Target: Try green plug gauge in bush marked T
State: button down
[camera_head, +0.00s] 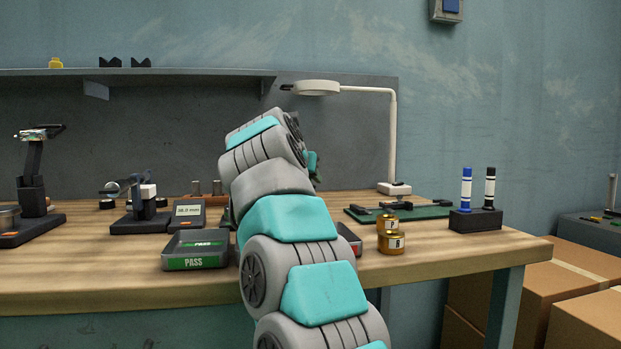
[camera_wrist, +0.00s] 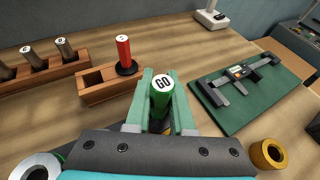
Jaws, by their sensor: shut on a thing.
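In the wrist view, my gripper (camera_wrist: 164,90) is shut on the green plug gauge (camera_wrist: 159,103). The gauge's white end cap reads GO and faces the camera; its lower end is hidden. In the head view my own arm hides the gripper and the gauge. Two brass bushes stand close together on the bench, a rear one (camera_head: 388,222) and a front one (camera_head: 391,243); their letters are small and I cannot read a sure T. One brass bush (camera_wrist: 268,153) shows at the wrist view's lower right. A silvery ring (camera_wrist: 38,167), partly cut off, is at its lower left.
A wooden rack (camera_wrist: 104,94) holds a red gauge (camera_wrist: 124,54) beside the gripper. Another rack (camera_wrist: 45,72) holds several grey gauges. A green mat (camera_wrist: 250,92) with a caliper lies right. The PASS tray (camera_head: 195,250) is at the bench front. A lamp (camera_head: 393,140) stands behind.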

jog(key=shift+f+b, duration=0.95)
jog(key=shift+f, duration=0.15)
dwell(2.1)
jog(key=shift+r+p, duration=1.55)
jog(key=shift+p, duration=0.2)
dwell(1.5)
notch_tip(320, 180, up, 5)
jog(key=p, duration=0.5)
jog(key=shift+f, duration=0.1)
dwell(0.4)
